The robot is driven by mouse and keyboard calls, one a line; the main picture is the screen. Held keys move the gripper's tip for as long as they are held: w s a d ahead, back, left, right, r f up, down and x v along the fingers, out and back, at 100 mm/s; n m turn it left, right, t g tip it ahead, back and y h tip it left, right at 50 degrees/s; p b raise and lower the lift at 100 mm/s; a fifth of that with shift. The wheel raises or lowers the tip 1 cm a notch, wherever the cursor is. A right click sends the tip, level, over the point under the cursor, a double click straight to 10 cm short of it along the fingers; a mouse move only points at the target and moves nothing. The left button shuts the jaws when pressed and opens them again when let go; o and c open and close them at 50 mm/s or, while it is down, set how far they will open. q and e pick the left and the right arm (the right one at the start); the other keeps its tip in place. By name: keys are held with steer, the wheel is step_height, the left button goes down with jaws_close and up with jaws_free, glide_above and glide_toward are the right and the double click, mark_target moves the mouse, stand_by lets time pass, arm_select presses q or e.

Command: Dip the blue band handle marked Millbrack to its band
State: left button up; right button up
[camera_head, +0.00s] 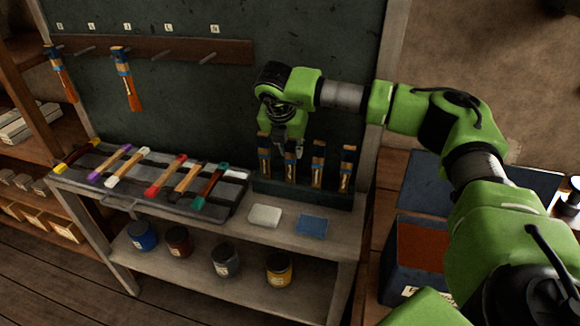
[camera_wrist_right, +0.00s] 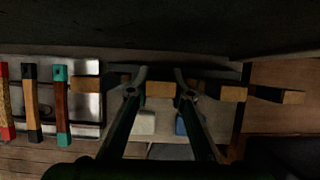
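Several wooden handles with dark bands stand upright in a dark rack (camera_head: 300,193) at the right of the bench. Their bands look dark bluish; I cannot read their labels. My right gripper (camera_head: 287,146) is over the rack at the second handle from the left (camera_head: 291,168). In the right wrist view the right gripper (camera_wrist_right: 160,76) has its fingers apart, with a wooden handle end (camera_wrist_right: 160,89) between them and gaps visible. Two handles with blue bands hang from the wall rail, one at the far left (camera_head: 61,75) and one beside it (camera_head: 126,82). My left gripper is out of view.
A tray (camera_head: 235,198) of coloured-end handles lies left of the rack. A white block (camera_head: 265,215) and blue pad (camera_head: 311,225) lie in front. Paint tins, including a blue one (camera_head: 142,236), stand below. A dark blue box (camera_head: 400,280) with rust-brown contents stands right. Rail pegs are partly free.

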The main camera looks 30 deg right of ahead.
steer(key=shift+r+p, duration=1.5)
steer(key=shift+r, duration=2.25)
